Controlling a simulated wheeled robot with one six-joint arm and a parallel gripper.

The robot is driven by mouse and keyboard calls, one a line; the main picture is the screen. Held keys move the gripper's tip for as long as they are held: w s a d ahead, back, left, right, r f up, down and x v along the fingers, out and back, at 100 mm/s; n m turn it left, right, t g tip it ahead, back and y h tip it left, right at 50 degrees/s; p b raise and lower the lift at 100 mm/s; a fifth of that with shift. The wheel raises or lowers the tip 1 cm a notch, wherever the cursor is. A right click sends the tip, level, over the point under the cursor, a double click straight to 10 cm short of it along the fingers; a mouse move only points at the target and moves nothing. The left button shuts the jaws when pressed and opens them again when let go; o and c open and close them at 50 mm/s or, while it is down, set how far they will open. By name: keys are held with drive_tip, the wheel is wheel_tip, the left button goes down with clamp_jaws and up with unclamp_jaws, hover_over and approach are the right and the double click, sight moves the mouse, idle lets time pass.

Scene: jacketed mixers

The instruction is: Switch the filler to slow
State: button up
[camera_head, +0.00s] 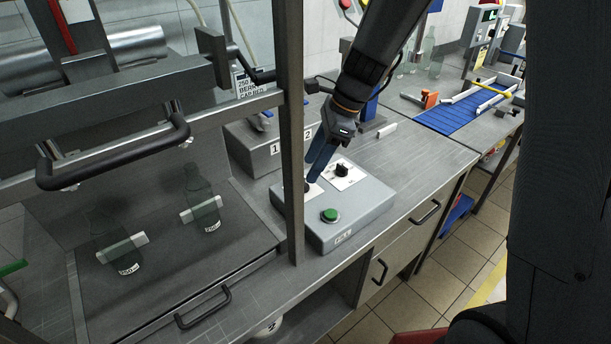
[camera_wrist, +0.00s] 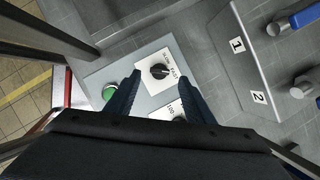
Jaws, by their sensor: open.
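A grey control box (camera_head: 350,207) sits on the steel counter. It has a green button (camera_head: 330,215) and a black rotary knob (camera_head: 342,170) on a white plate. A second knob, nearer the post, is mostly hidden by my gripper (camera_head: 312,175). In the wrist view, one black knob (camera_wrist: 158,71) shows on its white plate between and beyond my open blue fingers. The second knob (camera_wrist: 180,119) is partly covered by my gripper body. The green button (camera_wrist: 109,92) is left of the fingers. The plate lettering is too small to read surely, so I cannot tell either setting.
A metal post (camera_head: 290,130) of the guard frame stands close left of my gripper. A grey box labelled 1 and 2 (camera_head: 262,150), with blue-handled valves, is behind. A blue conveyor (camera_head: 452,117) is at the right.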

drive_tip(key=shift+p+x, duration=0.3)
drive_tip(key=shift+x, duration=2.25)
drive_tip(key=c, duration=1)
drive_tip(key=shift+c, duration=0.2)
drive_tip(key=shift+n, duration=0.4)
drive_tip(key=n+g+p, duration=0.1)
drive_tip(key=n, duration=0.1)
drive_tip(key=shift+w+n, duration=0.1)
drive_tip(key=shift+n, duration=0.3)
drive_tip(key=n+g, duration=0.1)
drive_tip(key=n, duration=0.2)
drive_tip(key=shift+w+n+g+h, duration=0.1)
drive_tip(key=shift+n+g+h, duration=0.3)
drive_tip(key=n+h, duration=0.1)
drive_tip(key=n, duration=0.2)
drive_tip(key=n+g+h, duration=0.1)
drive_tip(key=n, duration=0.2)
drive_tip(key=shift+a, duration=0.2)
drive_tip(key=shift+w+n+g, duration=0.1)
drive_tip(key=shift+n+g, duration=0.2)
drive_tip(key=shift+n, duration=0.1)
